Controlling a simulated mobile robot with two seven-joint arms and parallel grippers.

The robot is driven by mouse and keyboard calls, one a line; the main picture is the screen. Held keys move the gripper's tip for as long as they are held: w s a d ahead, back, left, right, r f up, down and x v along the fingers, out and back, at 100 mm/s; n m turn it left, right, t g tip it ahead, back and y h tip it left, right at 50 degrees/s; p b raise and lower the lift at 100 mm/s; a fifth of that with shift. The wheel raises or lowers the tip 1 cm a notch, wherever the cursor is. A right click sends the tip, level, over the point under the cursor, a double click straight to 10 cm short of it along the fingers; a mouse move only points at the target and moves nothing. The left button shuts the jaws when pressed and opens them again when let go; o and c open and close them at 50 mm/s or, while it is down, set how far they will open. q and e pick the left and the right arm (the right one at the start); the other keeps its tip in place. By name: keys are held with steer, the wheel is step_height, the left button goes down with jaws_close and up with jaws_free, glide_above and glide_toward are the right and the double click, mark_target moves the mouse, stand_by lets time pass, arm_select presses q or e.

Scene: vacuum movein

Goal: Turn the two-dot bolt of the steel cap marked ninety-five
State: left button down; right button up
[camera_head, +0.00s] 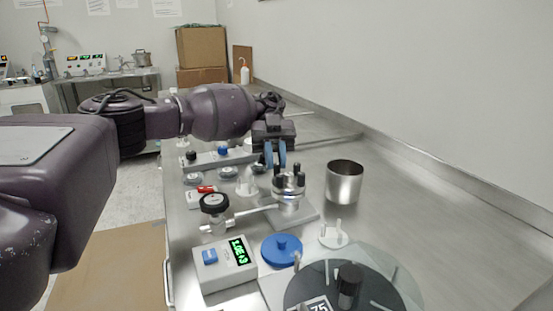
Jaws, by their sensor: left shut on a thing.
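A small steel cap (288,188) with several black bolts standing up on it sits on a steel fitting in the middle of the bench. Its marking and the dots on its bolts are too small to read. My left gripper (275,161) reaches in from the left, fingers down, over the back-left side of this cap. Its blue fingers are shut on a black bolt there, and they hide most of that bolt. My right gripper is not in view.
A steel cup (344,181) stands right of the cap. A gauge box (224,263) with a green display, a blue lid (281,250) and a dark round plate (385,279) lie in front. A black-knobbed valve (214,204) is at the left. The bench's right side is clear.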

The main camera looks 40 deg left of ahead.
arm_select(q)
steer(key=c, duration=1.2)
jaws_free()
steer(key=shift+o, duration=0.5)
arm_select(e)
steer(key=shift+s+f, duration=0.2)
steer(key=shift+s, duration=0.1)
